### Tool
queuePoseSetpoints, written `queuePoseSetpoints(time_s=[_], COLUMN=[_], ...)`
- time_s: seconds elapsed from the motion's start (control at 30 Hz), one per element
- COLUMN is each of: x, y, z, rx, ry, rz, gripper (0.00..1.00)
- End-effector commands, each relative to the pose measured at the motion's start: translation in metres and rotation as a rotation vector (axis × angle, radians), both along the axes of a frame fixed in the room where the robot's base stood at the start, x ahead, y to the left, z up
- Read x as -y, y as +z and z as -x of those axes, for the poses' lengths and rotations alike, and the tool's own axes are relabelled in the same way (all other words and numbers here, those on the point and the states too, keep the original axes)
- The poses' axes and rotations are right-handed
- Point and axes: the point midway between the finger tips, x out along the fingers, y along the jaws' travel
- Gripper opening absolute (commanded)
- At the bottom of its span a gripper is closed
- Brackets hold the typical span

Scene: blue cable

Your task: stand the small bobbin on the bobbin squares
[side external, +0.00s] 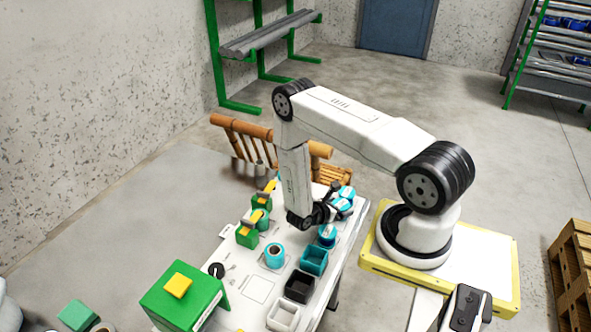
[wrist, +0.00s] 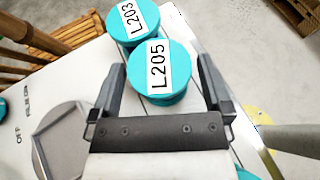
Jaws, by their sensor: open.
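A teal ring-shaped piece with a brown centre (side external: 274,256), which looks like a bobbin, stands on the white table. Outlined squares (side external: 258,289) are marked on the table in front of it, and no object shows on them. My gripper (wrist: 160,72) is open at the far end of the table. A teal round canister labelled L205 (wrist: 158,68) shows between its fingers in the wrist view. I cannot tell whether the fingers are beside it or above it. A second canister, L203 (wrist: 132,20), sits just beyond. In the side view my gripper (side external: 332,196) is small and partly hidden.
Another teal canister (side external: 327,235), a teal bin (side external: 314,261), a black bin (side external: 299,287) and a white bin (side external: 283,317) line the table's right edge. A large green box (side external: 182,300) is at the front left.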

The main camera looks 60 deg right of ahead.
Motion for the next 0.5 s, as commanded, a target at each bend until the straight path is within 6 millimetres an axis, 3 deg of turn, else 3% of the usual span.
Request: queuePoseSetpoints(time_s=[0.5], x=[-0.042], y=[0.019], z=[-0.019], rx=[0.001], ry=[0.004], rz=[0.001], gripper=[1.00])
